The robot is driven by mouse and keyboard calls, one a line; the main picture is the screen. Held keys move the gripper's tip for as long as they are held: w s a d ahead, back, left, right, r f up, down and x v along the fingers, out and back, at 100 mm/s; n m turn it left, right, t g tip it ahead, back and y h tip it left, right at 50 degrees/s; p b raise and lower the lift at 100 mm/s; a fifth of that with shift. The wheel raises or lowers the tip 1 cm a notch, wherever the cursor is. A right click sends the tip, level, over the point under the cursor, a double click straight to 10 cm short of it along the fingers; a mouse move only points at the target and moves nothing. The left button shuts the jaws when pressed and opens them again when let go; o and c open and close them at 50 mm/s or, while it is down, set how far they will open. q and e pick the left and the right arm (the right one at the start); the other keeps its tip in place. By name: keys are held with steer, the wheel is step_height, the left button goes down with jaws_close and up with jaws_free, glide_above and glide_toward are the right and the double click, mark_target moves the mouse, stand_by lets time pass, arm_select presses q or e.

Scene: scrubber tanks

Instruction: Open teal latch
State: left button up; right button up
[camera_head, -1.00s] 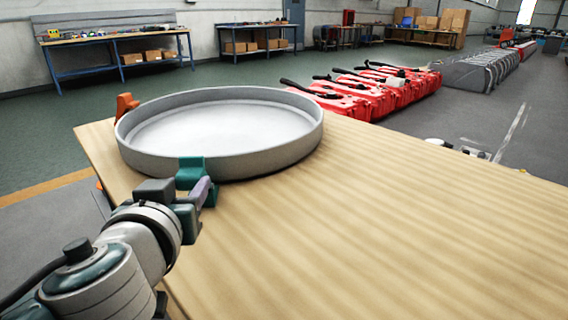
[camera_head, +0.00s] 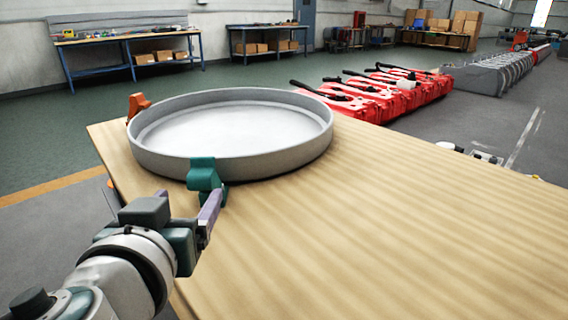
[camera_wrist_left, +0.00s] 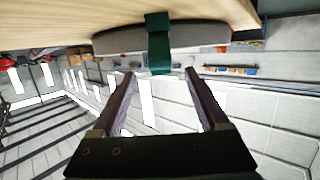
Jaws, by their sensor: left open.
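The teal latch (camera_head: 203,175) sits on the near rim of a round grey lid or shallow pan (camera_head: 262,160) on the wooden table. Its upper part stands at the rim and its lower part hangs down the side wall. It also shows in the left wrist view (camera_wrist_left: 158,42). My left gripper (camera_head: 214,200) is open and empty on the near side of the latch. In the left wrist view the two fingers (camera_wrist_left: 160,74) point at the latch, which lies between their lines, beyond the tips. Contact cannot be told. My right gripper is not in view.
An orange latch (camera_head: 138,104) stands at the lid's far left rim. The wooden table top (camera_head: 400,220) is clear to the right and in front. Red machines (camera_head: 385,95) and workbenches (camera_head: 135,55) stand on the floor beyond.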

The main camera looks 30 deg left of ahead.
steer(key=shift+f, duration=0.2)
arm_select(q)
steer(key=v, duration=0.5)
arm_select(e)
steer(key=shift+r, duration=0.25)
arm_select(q)
steer(key=s+d+r+m+g+h+p, duration=0.35)
steer(key=s+r+g+p, duration=0.2)
steer(key=r+p, duration=0.6)
steer(key=s+d+r+m+g+h+p, duration=0.35)
steer(key=s+r+p, duration=0.4)
steer(key=p, duration=0.75)
step_height(320, 180, up, 36)
steer(key=m+p, duration=0.1)
steer(key=p, duration=3.4)
steer(key=shift+w+a+g+h+p, duration=0.15)
steer(key=shift+w+g+h+p, duration=0.15)
steer(key=shift+h, duration=0.1)
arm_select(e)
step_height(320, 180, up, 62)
